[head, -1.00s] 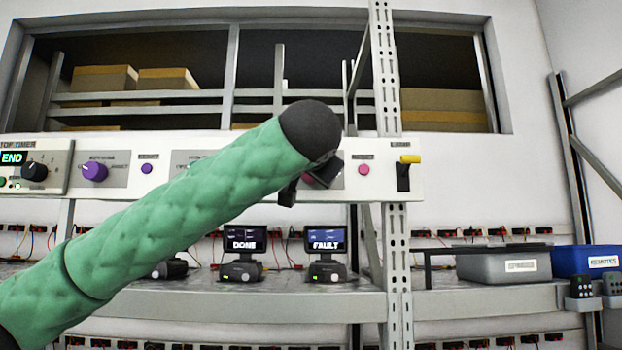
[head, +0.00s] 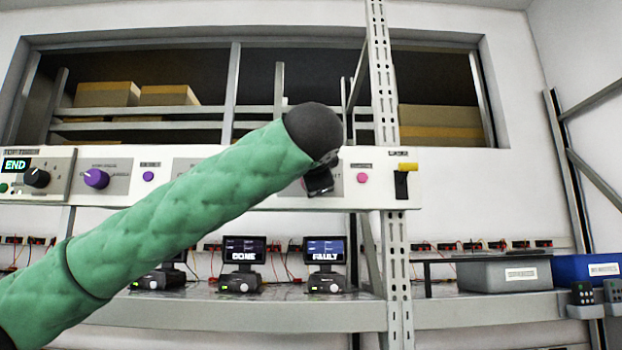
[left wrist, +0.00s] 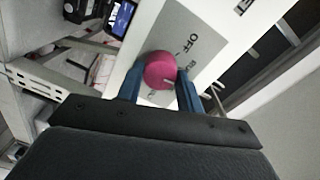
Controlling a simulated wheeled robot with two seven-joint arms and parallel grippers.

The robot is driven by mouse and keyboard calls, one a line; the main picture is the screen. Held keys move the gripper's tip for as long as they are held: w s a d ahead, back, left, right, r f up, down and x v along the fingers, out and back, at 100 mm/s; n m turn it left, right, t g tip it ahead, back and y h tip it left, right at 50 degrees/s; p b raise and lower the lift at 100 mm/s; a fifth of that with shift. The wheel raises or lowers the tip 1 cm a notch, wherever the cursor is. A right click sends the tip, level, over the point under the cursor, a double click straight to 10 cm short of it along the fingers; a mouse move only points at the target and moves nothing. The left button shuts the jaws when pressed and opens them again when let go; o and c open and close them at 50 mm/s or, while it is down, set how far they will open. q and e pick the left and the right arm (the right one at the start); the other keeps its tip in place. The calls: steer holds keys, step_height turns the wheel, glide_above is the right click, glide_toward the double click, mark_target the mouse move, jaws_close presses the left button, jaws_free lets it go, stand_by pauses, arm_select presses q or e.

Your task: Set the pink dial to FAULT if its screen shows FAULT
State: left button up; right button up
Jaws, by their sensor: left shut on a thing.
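The pink dial (left wrist: 160,71) shows in the left wrist view on a grey plate (left wrist: 199,32) lettered OFF; other lettering by the dial is partly hidden. A small pale mark is on the dial's lower right. My left gripper (left wrist: 159,78) has its blue fingers on either side of the dial, shut on it. In the head view my green left arm runs across the panel, and my dark left gripper (head: 320,180) covers the dial. The screen (head: 325,251) below reads FAULT. My right gripper is not in view.
A pink button (head: 361,178) and a yellow-tipped lever (head: 403,168) are right of my gripper. A purple dial (head: 96,179) is at left. Another screen (head: 244,250) reads DONE. A perforated post (head: 384,80) stands in front of the wall. Grey (head: 508,272) and blue (head: 592,268) bins are at right.

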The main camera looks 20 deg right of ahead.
arm_select(q)
steer(key=shift+f, duration=0.1)
steer(key=o, duration=1)
steer(key=shift+s, duration=0.15)
steer(key=b+v, duration=0.3)
steer(key=v, duration=0.4)
steer(key=shift+s, duration=0.25)
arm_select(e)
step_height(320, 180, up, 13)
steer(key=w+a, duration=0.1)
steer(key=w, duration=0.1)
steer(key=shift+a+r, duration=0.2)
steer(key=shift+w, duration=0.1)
